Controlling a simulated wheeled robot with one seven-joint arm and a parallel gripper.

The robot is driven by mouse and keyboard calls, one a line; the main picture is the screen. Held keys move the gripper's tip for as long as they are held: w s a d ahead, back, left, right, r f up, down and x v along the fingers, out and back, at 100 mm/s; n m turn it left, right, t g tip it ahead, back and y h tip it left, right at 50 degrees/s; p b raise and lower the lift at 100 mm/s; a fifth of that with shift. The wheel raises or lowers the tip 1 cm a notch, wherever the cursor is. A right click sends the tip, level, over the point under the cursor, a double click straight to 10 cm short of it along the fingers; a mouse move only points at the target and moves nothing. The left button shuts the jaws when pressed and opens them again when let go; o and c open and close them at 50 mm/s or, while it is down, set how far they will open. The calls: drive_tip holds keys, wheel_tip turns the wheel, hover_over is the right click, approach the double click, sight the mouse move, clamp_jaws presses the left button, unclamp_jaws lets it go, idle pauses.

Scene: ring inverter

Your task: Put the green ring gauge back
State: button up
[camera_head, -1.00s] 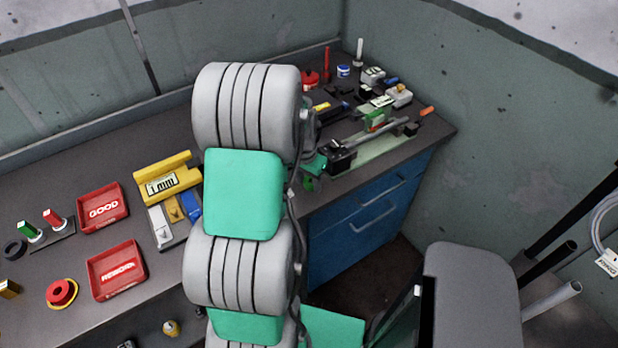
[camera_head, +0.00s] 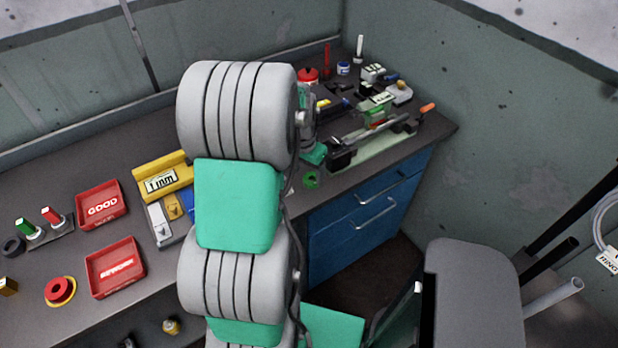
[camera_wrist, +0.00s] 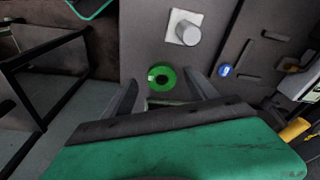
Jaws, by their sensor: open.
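The green ring gauge (camera_head: 311,179) lies flat on the grey bench top close to its front edge, just right of my arm in the head view. In the wrist view the ring (camera_wrist: 161,77) shows with a dark hole in its middle. My gripper (camera_wrist: 161,84) is open, one finger on each side of the ring in the picture. The fingers look apart from the ring; their height above it is hard to tell. In the head view my arm hides most of the gripper.
A grey peg on a white square plate (camera_wrist: 186,28) stands beyond the ring in the wrist view. A long measuring fixture (camera_head: 375,140) lies to the right. Red GOOD (camera_head: 102,205) and REWORK (camera_head: 116,267) trays sit left. Blue drawers (camera_head: 365,215) are below the bench.

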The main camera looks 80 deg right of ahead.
wheel_tip(320, 180, up, 9)
drive_tip(key=a+b, duration=0.1)
drive_tip(key=w+a+r+n+t, duration=0.15)
drive_tip(key=w+a+n, duration=0.35)
drive_tip(key=w+a, duration=0.55)
drive_tip(key=w+a+r+n+t, duration=0.1)
drive_tip(key=w+a+r+n, duration=0.1)
drive_tip(key=w+a+n, duration=0.65)
drive_tip(key=w+a+n+t+y, duration=0.1)
drive_tip(key=a+n, duration=0.3)
drive_tip(key=a, duration=0.8)
drive_tip(key=w+a+n+t, duration=0.1)
drive_tip(key=w+a+n, duration=0.2)
drive_tip(key=a, duration=1)
drive_tip(key=shift+w+a+n+y, duration=0.3)
drive_tip(key=shift+w+n+y, duration=0.1)
drive_tip(key=shift+n, duration=0.35)
drive_tip(key=shift+c, duration=0.4)
